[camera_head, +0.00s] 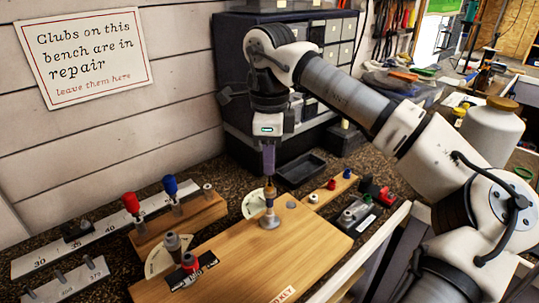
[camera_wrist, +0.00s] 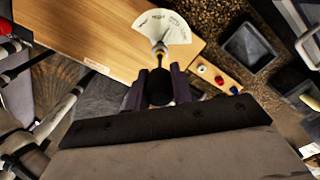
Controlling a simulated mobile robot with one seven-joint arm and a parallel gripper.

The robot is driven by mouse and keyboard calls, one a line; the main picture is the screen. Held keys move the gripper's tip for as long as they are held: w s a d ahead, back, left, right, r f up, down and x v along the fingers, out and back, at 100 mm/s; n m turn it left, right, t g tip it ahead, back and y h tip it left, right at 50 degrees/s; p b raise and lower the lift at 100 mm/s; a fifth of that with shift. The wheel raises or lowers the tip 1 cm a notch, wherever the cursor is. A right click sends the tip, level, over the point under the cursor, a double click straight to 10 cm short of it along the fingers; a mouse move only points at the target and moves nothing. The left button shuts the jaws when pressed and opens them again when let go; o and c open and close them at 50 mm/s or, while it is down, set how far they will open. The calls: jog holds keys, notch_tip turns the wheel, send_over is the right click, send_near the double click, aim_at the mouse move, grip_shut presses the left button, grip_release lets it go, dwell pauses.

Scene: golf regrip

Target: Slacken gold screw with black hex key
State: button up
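My gripper (camera_head: 268,168) points straight down over the wooden board (camera_head: 240,262). In the wrist view, its fingers (camera_wrist: 160,92) are closed around a dark, round-ended handle (camera_wrist: 159,88), which appears to be the black hex key. The tool is upright, its handle mostly hidden by the fingers in the head view. Directly below it is a gold-coloured part (camera_head: 269,194), apparently the gold screw, above a silver round base (camera_head: 270,222). It also shows in the wrist view (camera_wrist: 160,49), before a pale dial card (camera_wrist: 172,28). Whether the key's tip is seated cannot be told.
A wooden rack (camera_head: 180,222) holds a red-handled tool (camera_head: 131,202) and a blue-handled tool (camera_head: 170,186); its right socket (camera_head: 207,190) is empty. A grey post (camera_head: 172,244) and red part (camera_head: 190,262) are front left. A black tray (camera_head: 300,168) lies behind the board.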

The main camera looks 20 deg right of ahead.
grip_shut()
jog(key=n+p, duration=0.1)
jog(key=n, duration=0.2)
jog(key=shift+n, duration=0.4)
jog(key=shift+c, duration=0.2)
grip_release()
jog(key=c, duration=0.4)
jog(key=shift+c, duration=2.1)
grip_release()
jog(key=shift+r, duration=0.1)
jog(key=shift+r+p, duration=1.1)
jog(key=shift+r, duration=0.3)
grip_shut()
